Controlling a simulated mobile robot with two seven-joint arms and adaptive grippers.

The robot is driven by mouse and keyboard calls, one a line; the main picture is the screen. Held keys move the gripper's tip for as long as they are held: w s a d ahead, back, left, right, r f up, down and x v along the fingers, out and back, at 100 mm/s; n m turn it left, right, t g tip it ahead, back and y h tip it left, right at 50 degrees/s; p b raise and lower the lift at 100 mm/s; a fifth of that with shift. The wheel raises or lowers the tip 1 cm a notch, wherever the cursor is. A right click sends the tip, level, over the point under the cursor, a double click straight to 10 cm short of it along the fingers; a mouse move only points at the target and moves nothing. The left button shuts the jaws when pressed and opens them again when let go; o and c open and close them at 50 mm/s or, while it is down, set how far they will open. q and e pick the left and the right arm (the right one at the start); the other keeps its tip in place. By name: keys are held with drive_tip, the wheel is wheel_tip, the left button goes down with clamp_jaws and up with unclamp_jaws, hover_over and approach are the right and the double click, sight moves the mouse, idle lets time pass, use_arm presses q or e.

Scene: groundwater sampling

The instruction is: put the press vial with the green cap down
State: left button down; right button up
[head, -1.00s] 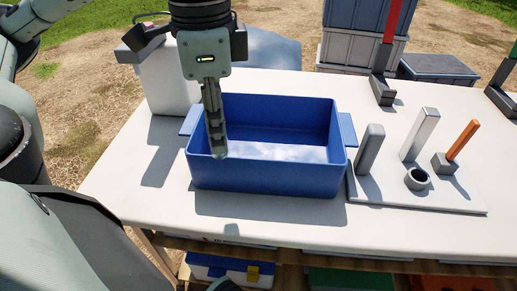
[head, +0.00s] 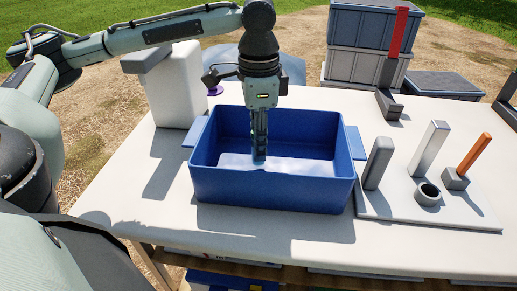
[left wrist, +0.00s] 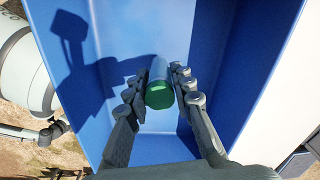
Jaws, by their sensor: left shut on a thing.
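The press vial with the green cap (left wrist: 160,94) shows in the left wrist view between the two fingers of my left gripper (left wrist: 161,76). Its green cap faces the camera, and its clear bluish body points away toward the floor of the blue tub (head: 270,194). My left gripper (head: 259,154) is shut on the vial and points down inside the tub's opening in the head view. The vial cannot be made out in the head view. I cannot tell whether it touches the tub's floor. My right gripper is not in view.
A grey board (head: 465,218) on the white table (head: 110,213) right of the tub holds upright blocks, an orange stick (head: 474,154) and a dark ring-shaped holder (head: 428,194). A white container (head: 175,90) stands behind left. Stacked crates (head: 360,70) stand behind. The front table strip is clear.

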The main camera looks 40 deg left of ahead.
use_arm(q)
drive_tip(key=shift+f, duration=0.75)
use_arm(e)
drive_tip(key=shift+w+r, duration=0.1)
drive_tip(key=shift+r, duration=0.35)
use_arm(q)
drive_tip(key=shift+f, duration=0.1)
drive_tip(key=c, duration=1.8)
unclamp_jaws()
drive_tip(key=shift+f, duration=0.1)
drive_tip(key=o, duration=0.5)
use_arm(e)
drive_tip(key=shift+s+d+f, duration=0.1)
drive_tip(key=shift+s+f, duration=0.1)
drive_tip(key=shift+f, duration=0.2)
